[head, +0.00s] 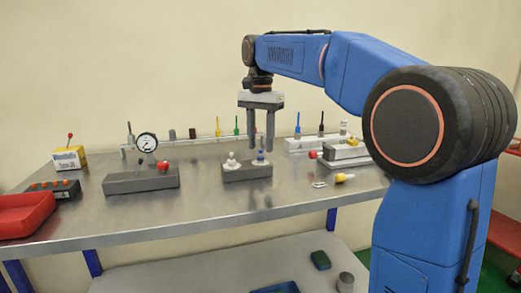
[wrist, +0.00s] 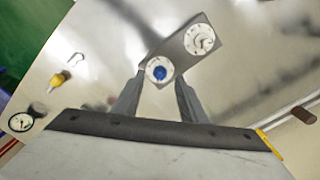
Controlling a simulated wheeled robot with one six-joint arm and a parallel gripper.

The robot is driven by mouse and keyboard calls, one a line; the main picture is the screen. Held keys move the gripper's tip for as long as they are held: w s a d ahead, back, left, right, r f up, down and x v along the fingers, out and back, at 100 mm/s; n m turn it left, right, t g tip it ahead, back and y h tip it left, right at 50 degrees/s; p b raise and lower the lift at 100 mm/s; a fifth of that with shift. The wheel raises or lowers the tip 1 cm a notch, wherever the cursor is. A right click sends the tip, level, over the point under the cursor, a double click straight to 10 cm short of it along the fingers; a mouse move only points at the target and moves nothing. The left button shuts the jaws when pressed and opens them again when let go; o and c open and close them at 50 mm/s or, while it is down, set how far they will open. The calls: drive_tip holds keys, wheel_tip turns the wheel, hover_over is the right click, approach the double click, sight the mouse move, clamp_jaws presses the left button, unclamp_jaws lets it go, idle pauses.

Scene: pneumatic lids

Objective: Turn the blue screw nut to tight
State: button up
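The blue screw nut (head: 261,157) stands on a white round dial at the right end of a grey block (head: 247,173). In the wrist view the nut (wrist: 160,72) sits in the middle of its marked dial, between my fingertips in the picture. A second white dial with a white nut (head: 231,160) is on the same block; it also shows in the wrist view (wrist: 199,40). My gripper (head: 261,149) points straight down over the blue nut, with its two fingers apart and nothing held. I cannot tell whether the fingertips reach down beside the nut.
A yellow-handled tool (head: 344,177) lies to the right. Several coloured tools stand along the back. The metal tabletop (head: 215,206) is clear in front.

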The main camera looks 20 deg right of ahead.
sight(260, 158)
drive_tip(key=shift+f, duration=1.4)
clamp_jaws()
